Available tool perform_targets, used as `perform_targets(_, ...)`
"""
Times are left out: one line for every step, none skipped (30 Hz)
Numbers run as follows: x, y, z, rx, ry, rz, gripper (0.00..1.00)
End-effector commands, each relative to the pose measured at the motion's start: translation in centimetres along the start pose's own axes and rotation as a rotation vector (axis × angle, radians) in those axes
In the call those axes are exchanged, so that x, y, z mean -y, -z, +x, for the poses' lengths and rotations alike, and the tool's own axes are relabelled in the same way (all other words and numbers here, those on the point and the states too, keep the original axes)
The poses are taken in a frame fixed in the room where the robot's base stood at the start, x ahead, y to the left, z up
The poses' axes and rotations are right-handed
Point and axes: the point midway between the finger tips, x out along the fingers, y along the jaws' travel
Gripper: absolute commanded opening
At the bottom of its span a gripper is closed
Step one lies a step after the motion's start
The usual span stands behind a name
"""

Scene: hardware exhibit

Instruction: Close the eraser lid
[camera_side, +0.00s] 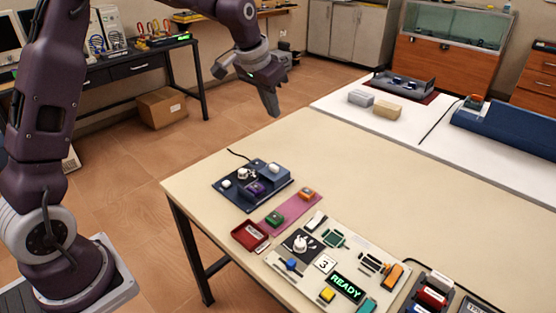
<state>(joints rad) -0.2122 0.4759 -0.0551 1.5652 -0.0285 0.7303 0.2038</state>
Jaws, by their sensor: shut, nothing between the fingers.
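My gripper (272,111) hangs pointing down above the floor, past the cream table's far left edge, shut and empty. It is clear of everything on the table. No part is clearly labelled as the eraser or its lid. A dark blue unit (226,195) with white knobs and a purple part sits at the table's left end. A long blue case (512,123) lies on the white surface at the back right. I cannot tell which of these, if either, is the eraser, nor how its lid stands.
A red tray (239,239), a pink strip (289,214) with small blocks and a cream panel (315,277) with a green READY display fill the near table. Dark holders (416,289) stand at lower right. The table's (375,190) middle is clear. Two pale blocks (388,109) lie behind.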

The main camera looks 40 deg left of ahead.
Motion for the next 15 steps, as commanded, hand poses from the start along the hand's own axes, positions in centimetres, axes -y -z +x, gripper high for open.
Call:
perform_targets(1.3,1.1,3.9,0.018,-0.005,-0.008,0.0)
perform_targets(1.9,1.6,5.9,0.022,-0.008,-0.01,0.0)
perform_targets(2.7,2.1,8.3,0.028,-0.011,-0.014,0.0)
perform_targets(3.2,2.4,9.8,0.03,-0.012,-0.016,0.0)
perform_targets(3.6,2.6,11.1,0.032,-0.013,-0.017,0.0)
perform_targets(4.1,2.7,12.5,0.033,-0.015,-0.019,0.0)
perform_targets(4.3,2.7,13.2,0.035,-0.016,-0.02,0.0)
perform_targets(4.5,2.8,13.8,0.035,-0.017,-0.021,0.0)
perform_targets(4.6,2.8,14.3,0.036,-0.017,-0.022,0.0)
perform_targets(4.6,2.8,14.6,0.037,-0.017,-0.022,0.0)
perform_targets(4.6,2.8,14.9,0.037,-0.018,-0.022,0.0)
perform_targets(4.6,2.8,15.4,0.037,-0.018,-0.022,0.0)
perform_targets(4.6,2.7,15.8,0.036,-0.017,-0.021,0.0)
perform_targets(4.6,2.7,16.4,0.038,-0.018,-0.021,0.0)
perform_targets(4.5,2.6,17.2,0.039,-0.018,-0.021,0.0)
